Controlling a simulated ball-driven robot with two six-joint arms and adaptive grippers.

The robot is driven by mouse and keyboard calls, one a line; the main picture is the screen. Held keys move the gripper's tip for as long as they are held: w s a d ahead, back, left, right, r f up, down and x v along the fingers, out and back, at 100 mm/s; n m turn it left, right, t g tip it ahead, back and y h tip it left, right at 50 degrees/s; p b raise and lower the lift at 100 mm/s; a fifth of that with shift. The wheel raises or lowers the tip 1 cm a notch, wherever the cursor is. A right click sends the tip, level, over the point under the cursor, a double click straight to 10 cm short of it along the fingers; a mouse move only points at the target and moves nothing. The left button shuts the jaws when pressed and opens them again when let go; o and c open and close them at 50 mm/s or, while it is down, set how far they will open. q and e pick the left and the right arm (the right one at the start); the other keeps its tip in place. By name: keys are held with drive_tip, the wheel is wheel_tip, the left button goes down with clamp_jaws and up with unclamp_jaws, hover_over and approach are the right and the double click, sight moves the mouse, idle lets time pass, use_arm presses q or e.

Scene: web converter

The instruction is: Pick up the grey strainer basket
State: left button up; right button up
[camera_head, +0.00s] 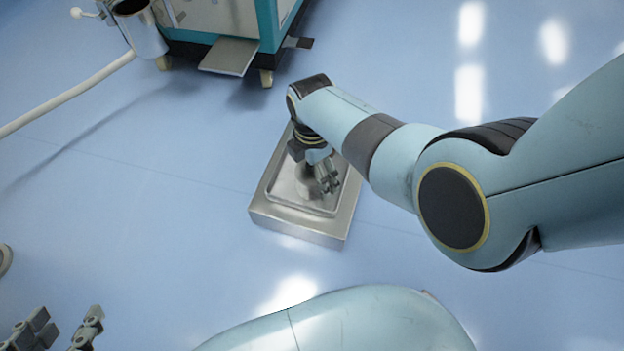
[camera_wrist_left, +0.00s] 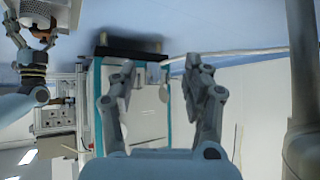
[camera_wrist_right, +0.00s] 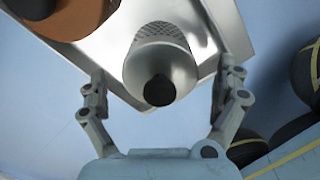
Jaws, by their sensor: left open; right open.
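The grey strainer basket (camera_wrist_right: 162,58), a cylinder with a mesh band and a black knob, stands on a metal tray (camera_wrist_right: 220,20) in the right wrist view. My right gripper (camera_wrist_right: 163,90) is open, with a finger to either side of the basket in that view and visible gaps between; I cannot tell the depth. In the head view my right gripper (camera_head: 326,178) is over the tray (camera_head: 295,228), and the basket (camera_head: 306,182) is partly hidden by it. My left gripper (camera_head: 62,328) is open and empty at the lower left, away from the tray.
An orange-brown object with a dark round part (camera_wrist_right: 82,18) is close to the basket. A teal-framed machine (camera_head: 268,25) on feet stands beyond the tray. A pale hose (camera_head: 70,92) runs from a metal cylinder (camera_head: 145,35) at the upper left. The blue floor around the tray is clear.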

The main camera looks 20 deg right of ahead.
drive_tip(key=shift+s+f+b, duration=0.1)
drive_tip(key=shift+f+b, duration=0.4)
drive_tip(key=shift+f, duration=0.65)
drive_tip(key=shift+f+b, duration=0.1)
drive_tip(key=shift+b, duration=0.2)
use_arm(q)
drive_tip(key=t, duration=0.3)
drive_tip(key=shift+d+r, duration=0.3)
drive_tip(key=shift+r, duration=0.05)
use_arm(e)
drive_tip(key=c, duration=1.3)
drive_tip(key=shift+o, duration=0.2)
